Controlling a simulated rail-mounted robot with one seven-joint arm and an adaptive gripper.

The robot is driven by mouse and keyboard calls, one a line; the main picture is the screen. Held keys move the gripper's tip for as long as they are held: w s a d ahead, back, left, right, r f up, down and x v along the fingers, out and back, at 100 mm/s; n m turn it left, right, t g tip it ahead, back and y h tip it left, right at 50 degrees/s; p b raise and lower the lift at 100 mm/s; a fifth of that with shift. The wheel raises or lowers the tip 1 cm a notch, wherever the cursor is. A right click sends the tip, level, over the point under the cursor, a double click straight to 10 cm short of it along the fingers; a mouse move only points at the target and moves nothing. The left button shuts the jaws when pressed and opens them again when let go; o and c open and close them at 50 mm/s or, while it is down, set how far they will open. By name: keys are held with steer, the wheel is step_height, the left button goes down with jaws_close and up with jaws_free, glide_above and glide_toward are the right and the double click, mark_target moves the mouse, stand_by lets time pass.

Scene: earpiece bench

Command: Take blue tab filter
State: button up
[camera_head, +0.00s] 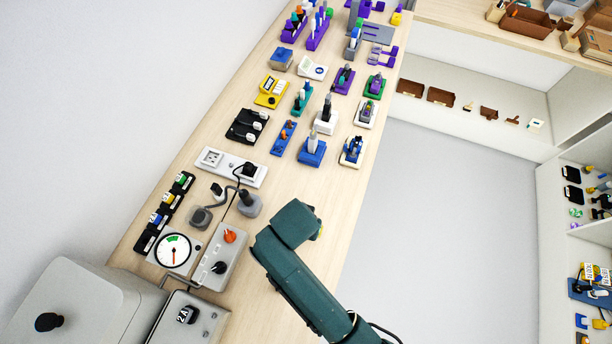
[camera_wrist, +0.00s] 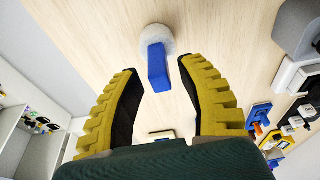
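The blue tab filter (camera_wrist: 157,66) shows in the wrist view as a pale grey rounded body with a blue tab, on the light wood bench (camera_wrist: 90,35). My gripper (camera_wrist: 158,70) is open, with one yellow ridged finger on each side. The blue tab lies between the fingertips in the picture, and the pale body lies just beyond them. I cannot tell whether a finger touches it.
Left of my arm in the head view are an orange-and-black knob panel (camera_head: 219,258), a round gauge (camera_head: 173,250), and a grey plugged device (camera_head: 249,204). A white power strip (camera_head: 222,166) and several coloured holders stand farther up the bench. The bench's right edge is close.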

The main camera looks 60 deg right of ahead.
jaws_close()
steer(key=shift+r, duration=0.1)
steer(key=p+v, duration=0.1)
steer(key=v, duration=0.2)
steer(key=d+p+v, duration=0.1)
steer(key=v, duration=0.2)
steer(key=d+p+v, duration=0.1)
steer(key=p+v, duration=0.1)
steer(key=v, duration=0.1)
steer(key=shift+w+r, duration=0.25)
steer(key=shift+r, duration=0.25)
